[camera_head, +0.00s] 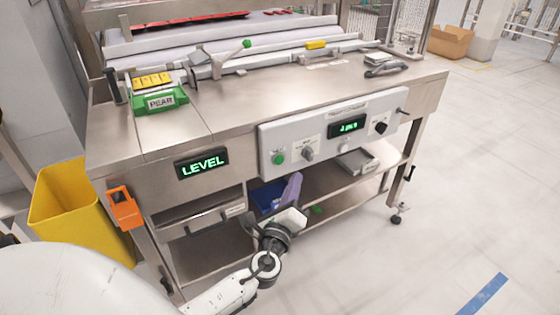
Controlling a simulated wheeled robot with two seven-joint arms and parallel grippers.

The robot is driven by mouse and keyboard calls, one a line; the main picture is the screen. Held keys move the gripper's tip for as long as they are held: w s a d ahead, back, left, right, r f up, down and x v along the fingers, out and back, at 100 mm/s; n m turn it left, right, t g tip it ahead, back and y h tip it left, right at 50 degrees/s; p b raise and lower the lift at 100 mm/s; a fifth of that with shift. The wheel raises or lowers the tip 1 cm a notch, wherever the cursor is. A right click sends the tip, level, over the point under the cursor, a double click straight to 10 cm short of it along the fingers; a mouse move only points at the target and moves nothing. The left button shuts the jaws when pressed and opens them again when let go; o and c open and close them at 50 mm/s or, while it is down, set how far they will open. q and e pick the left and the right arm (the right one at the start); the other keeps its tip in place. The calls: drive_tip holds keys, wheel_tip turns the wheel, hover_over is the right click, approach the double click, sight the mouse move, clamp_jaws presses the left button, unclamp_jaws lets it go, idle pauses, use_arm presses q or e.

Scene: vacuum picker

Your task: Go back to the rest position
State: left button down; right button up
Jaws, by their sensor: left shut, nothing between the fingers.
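My left gripper (292,217) is in front of the lower shelf of the steel workbench (225,115), below the control panel. Its arm comes in from the bottom of the picture. It is shut and holds nothing. The fingers are small here and partly turned away. My right gripper is not in view.
The bench carries a control panel (330,130), a lit LEVEL display (202,164) and a green PEAR holder (160,103). A yellow bin (62,200) stands at the left. A blue bin (268,196) sits on the shelf.

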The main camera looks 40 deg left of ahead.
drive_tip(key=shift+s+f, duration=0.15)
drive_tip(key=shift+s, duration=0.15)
use_arm(q)
drive_tip(key=s+d+f+n+g+h+p, duration=0.4)
drive_tip(key=s+d+f+n+g, duration=0.25)
drive_tip(key=s+f+n, duration=0.5)
drive_tip(key=s+d+f+n+g+h+p, duration=0.2)
drive_tip(key=s+d+n+h, duration=0.3)
drive_tip(key=s+d+n, duration=0.3)
drive_tip(key=s+d, duration=0.4)
drive_tip(key=s, duration=0.2)
drive_tip(key=shift+h, duration=0.3)
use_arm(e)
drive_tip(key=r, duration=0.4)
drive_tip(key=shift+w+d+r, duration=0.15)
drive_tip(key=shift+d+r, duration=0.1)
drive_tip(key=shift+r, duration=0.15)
